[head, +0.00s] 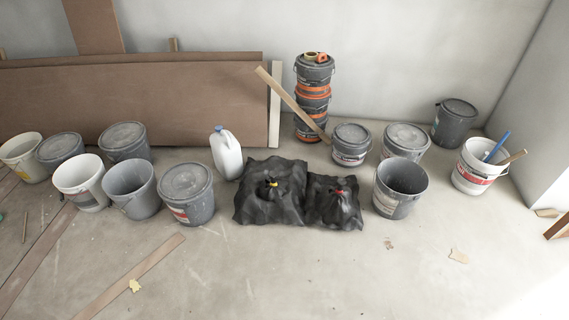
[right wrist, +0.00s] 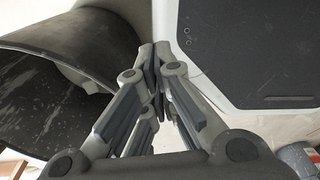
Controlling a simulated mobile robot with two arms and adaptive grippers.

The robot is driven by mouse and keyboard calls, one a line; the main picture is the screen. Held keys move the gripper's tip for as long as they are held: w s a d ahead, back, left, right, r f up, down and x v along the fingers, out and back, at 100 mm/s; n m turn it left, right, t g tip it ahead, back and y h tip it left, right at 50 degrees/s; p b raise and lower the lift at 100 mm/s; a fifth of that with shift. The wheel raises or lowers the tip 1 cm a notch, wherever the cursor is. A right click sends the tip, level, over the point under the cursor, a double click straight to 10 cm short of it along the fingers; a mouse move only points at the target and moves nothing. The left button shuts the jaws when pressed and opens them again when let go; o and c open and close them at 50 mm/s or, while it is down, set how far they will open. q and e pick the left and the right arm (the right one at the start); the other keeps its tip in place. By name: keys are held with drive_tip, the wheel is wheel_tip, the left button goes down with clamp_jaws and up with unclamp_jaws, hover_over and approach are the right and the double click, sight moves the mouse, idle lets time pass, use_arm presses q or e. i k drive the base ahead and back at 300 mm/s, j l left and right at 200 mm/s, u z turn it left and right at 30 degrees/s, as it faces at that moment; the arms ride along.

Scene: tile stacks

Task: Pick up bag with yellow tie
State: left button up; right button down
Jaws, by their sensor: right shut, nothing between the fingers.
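The black bag with the yellow tie (head: 268,205) sits on the floor in the middle of the head view, its yellow tie (head: 271,184) at the top. A second black bag, with a red tie (head: 335,203), stands against its right side. My right gripper (right wrist: 155,55) shows in the right wrist view with its fingers together and nothing between them. Neither bag can be made out in that view. Neither gripper shows in the head view.
Several buckets stand to the left, such as a grey lidded bucket (head: 187,195). An open grey bucket (head: 398,190) is right of the bags. A white jug (head: 226,155) stands behind them. A dark open bucket (right wrist: 60,75) is beside my right gripper. Floor in front is mostly clear.

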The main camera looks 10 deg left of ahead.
sight(272, 190)
drive_tip(key=i+j, duration=0.3)
drive_tip(key=j, duration=0.15)
drive_tip(key=i+j, duration=0.3)
drive_tip(key=j, duration=0.2)
drive_tip(key=i+j, duration=0.35)
drive_tip(key=j+z, duration=0.05)
drive_tip(key=j, duration=0.05)
